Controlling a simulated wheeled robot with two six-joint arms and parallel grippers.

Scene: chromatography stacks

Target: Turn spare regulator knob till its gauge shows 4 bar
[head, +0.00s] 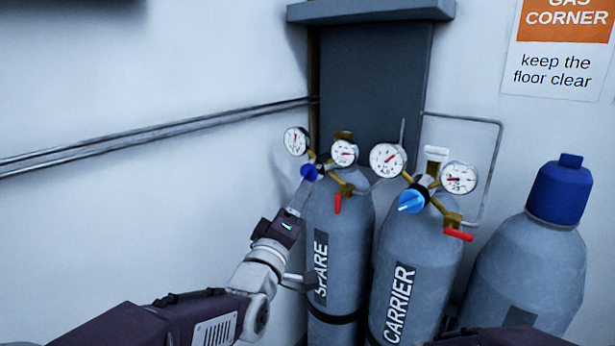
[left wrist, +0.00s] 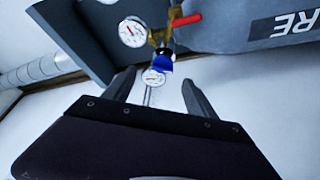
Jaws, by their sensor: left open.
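The spare cylinder (head: 348,225) stands upright at the left of the row, labelled SPARE. Its regulator has a dark blue knob (head: 309,172), a left gauge (head: 296,141) and a right gauge (head: 344,153); the dial numbers are too small to read. My left gripper (head: 303,190) is just below and left of the knob. In the left wrist view, my open gripper (left wrist: 160,82) has its fingers apart, with the blue knob (left wrist: 163,67) just ahead between the fingertips and no visible contact. One gauge (left wrist: 153,78) shows behind the knob there, another (left wrist: 132,32) above. My right gripper is out of view.
The carrier cylinder (head: 415,255), with its light blue knob (head: 411,201) and gauges, stands close on the right. A blue-capped cylinder (head: 530,265) is further right. The spare regulator has a red lever (head: 338,203). Pipes (head: 160,133) run along the wall; space left is clear.

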